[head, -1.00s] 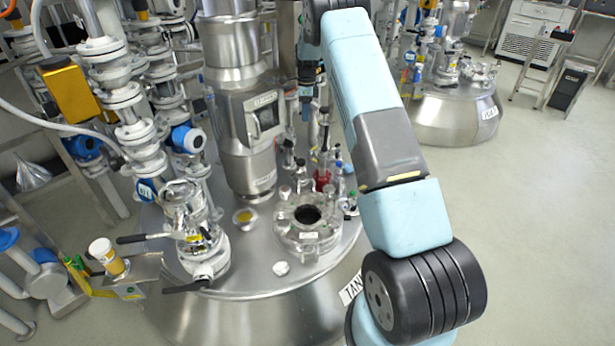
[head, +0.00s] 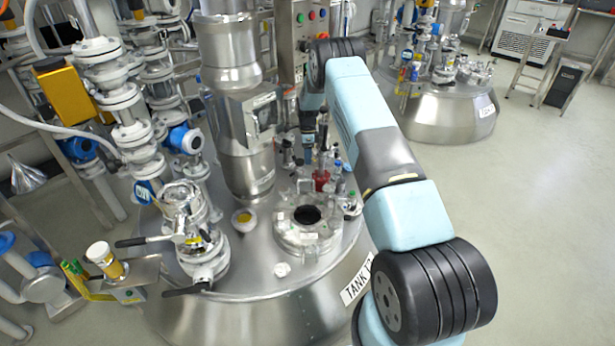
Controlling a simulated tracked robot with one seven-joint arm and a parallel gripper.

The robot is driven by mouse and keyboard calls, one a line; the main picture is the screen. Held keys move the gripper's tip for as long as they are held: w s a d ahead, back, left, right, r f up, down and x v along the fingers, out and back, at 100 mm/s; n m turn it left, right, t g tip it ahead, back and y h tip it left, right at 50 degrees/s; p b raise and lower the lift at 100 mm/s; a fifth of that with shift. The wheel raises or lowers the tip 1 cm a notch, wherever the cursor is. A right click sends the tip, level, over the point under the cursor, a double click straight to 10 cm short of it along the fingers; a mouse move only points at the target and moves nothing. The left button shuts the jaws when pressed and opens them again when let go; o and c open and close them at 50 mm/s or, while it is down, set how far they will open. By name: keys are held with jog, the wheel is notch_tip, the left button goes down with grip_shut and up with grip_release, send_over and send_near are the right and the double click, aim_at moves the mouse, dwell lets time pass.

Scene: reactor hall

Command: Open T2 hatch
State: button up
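The near steel tank (head: 240,318) carries a label (head: 357,280) reading "TANK" with a last character partly covered by my arm. On its lid is a round clear-rimmed hatch port (head: 292,243) with a dark opening in the middle. A second steel tank (head: 450,120) stands farther back on the right. Its small label (head: 486,111) is not readable, and I cannot tell which tank is T2. My gripper (head: 308,155) points down behind the hatch port, beside small bottles. It is too small and partly hidden to tell whether it is open or shut.
A tall steel column (head: 243,120) rises left of the port. Several small bottles with a red one (head: 322,180) stand behind the port. A valve with black handles (head: 195,235) is at the left. A button panel (head: 312,30) stands behind my arm. Open floor (head: 550,230) lies right.

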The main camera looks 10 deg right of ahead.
jog(key=f, duration=0.3)
jog(key=s+f, duration=0.1)
jog(key=f, duration=0.2)
jog(key=s+f, duration=0.1)
jog(key=f, duration=0.2)
jog(key=shift+a+f, duration=0.15)
jog(key=shift+a, duration=0.05)
grip_shut()
dwell(0.3)
